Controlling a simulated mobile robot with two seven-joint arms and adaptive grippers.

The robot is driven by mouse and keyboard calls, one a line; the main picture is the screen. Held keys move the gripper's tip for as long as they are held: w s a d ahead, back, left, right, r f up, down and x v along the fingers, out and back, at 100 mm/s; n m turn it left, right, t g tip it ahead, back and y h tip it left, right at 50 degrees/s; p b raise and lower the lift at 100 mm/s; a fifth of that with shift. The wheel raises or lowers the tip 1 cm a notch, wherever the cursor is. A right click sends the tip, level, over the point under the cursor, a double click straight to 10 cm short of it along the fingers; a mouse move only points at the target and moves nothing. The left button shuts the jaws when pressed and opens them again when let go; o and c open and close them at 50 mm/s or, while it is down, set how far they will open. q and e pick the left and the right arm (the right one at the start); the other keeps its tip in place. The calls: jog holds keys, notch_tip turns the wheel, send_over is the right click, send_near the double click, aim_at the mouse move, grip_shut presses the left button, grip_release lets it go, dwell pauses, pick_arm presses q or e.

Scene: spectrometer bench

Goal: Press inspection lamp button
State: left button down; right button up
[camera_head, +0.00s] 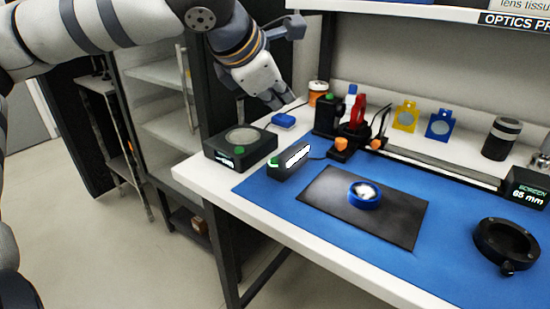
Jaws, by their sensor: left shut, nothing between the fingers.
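A low black lamp box (289,163) with a bright white bar on its face stands at the left end of the blue mat. A green button (272,162) shows at its left end, and its bar looks lit. My left gripper (283,101) is in the air above the back left of the bench, farther back than the lamp. Its fingers are shut and empty, pointing down to the right, apart from the lamp box and its button. My right gripper is not in view.
A blue-rimmed lens (364,195) lies on a dark pad (400,226). A black ring mount (505,244) sits at right. A shelf (400,10) overhangs the bench.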

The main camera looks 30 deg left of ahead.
aim_at(278, 161)
pick_arm(q)
jog(key=shift+f, duration=0.1)
notch_tip(278, 161, down, 8)
jog(key=shift+f, duration=0.25)
jog(key=shift+f, duration=0.2)
dwell(1.4)
jog(key=shift+f, duration=0.25)
